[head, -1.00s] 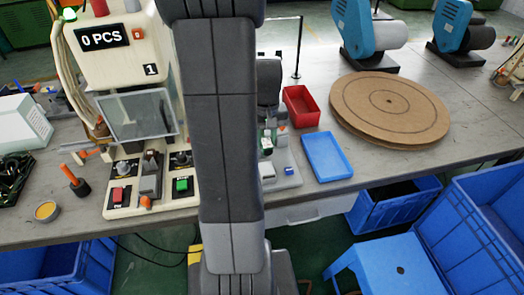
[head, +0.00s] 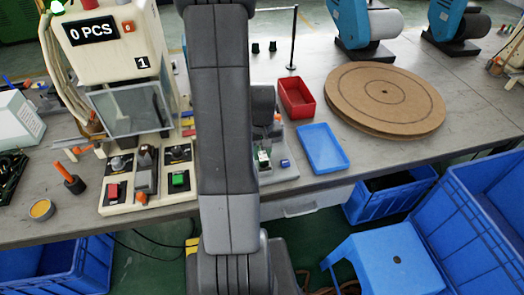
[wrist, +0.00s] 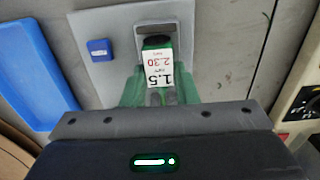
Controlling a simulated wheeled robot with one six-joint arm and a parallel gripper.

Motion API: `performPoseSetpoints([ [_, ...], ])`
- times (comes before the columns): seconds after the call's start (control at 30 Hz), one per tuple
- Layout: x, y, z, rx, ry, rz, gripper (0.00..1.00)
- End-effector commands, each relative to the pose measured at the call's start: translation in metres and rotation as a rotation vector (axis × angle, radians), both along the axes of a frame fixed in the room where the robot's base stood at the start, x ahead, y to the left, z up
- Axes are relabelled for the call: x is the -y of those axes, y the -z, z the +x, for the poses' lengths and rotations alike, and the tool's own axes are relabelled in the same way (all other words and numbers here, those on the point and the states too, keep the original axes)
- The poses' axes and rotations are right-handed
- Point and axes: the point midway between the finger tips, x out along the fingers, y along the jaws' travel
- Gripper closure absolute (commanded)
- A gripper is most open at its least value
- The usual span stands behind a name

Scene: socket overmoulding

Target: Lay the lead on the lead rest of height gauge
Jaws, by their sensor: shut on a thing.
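The height gauge shows in the wrist view as a light grey base plate (wrist: 110,72) with a grey slotted part at its top, and in the head view as a grey base (head: 284,174) partly behind my arm. My gripper body hides the rest of the lead. I cannot tell whether it touches the gauge.
A small blue block (wrist: 99,49) sits on the plate. A blue tray (head: 323,149) and a red bin (head: 297,98) stand to the right. The counter machine (head: 105,60) stands left, and a round brown board (head: 385,97) lies at the back right.

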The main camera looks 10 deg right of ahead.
Motion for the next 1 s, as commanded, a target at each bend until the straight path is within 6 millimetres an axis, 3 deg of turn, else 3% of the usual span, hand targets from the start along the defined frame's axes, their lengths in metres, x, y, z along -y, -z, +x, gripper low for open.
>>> performPoseSetpoints([
  [0.27,0.0,0.004,0.0,0.001,0.0,0.0,0.96],
  [0.3,0.0,0.003,0.0,0.001,0.0,0.0,0.7],
  [0.4,0.0,0.003,0.0,0.001,0.0,0.0,0.52],
  [0.77,0.0,-0.001,0.0,0.001,0.0,0.0,0.52],
  [1.0,0.0,-0.033,0.001,0.007,0.0,-0.001,0.52],
])
